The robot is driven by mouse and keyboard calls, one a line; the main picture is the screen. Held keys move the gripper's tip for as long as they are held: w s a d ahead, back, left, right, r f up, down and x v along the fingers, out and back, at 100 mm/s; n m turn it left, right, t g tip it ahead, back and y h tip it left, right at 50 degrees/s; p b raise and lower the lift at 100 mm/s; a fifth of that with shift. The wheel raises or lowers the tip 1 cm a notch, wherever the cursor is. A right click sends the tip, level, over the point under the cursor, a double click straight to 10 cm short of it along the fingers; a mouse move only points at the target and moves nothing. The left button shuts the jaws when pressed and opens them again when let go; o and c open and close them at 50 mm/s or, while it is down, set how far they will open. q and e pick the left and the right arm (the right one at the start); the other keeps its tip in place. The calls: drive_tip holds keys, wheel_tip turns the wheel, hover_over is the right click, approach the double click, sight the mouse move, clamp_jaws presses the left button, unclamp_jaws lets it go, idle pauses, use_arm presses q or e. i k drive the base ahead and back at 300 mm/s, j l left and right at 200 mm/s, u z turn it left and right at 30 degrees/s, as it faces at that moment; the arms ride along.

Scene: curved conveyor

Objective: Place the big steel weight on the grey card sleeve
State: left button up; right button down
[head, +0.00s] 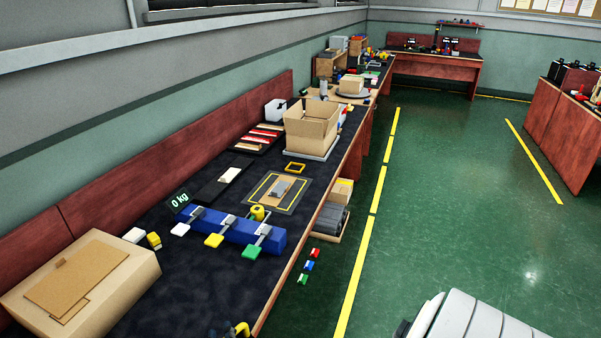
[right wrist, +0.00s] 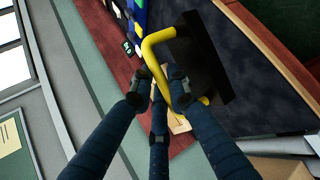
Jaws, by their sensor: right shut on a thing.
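In the right wrist view my right gripper (right wrist: 168,85) is shut on the yellow handle (right wrist: 158,38) of a dark block (right wrist: 205,55), which looks like the big steel weight. The yellow handle also shows at the bottom edge of the head view (head: 242,328), mostly cut off, low by the bench's near end. A small grey piece (head: 280,188), perhaps the grey card sleeve, lies on a tan card on a dark mat with yellow lines (head: 293,206) in the middle of the bench. My left gripper is not in view.
A blue rack (head: 232,226) with white, yellow and green tags stands between the near bench and the mat. A closed cardboard box (head: 130,290) is at the left, and an open carton (head: 312,125) stands beyond the mat. The bench front is fairly clear.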

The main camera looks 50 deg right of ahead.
sight(280, 189)
drive_tip(key=i+l, duration=0.1)
drive_tip(key=l, duration=0.6)
drive_tip(key=i+l, duration=0.1)
drive_tip(key=l, duration=1.3)
drive_tip(key=i+l, duration=0.3)
drive_tip(key=l, duration=0.15)
drive_tip(key=i+l, duration=0.25)
drive_tip(key=l, duration=0.2)
drive_tip(key=i+l, duration=0.3)
drive_tip(key=l, duration=0.15)
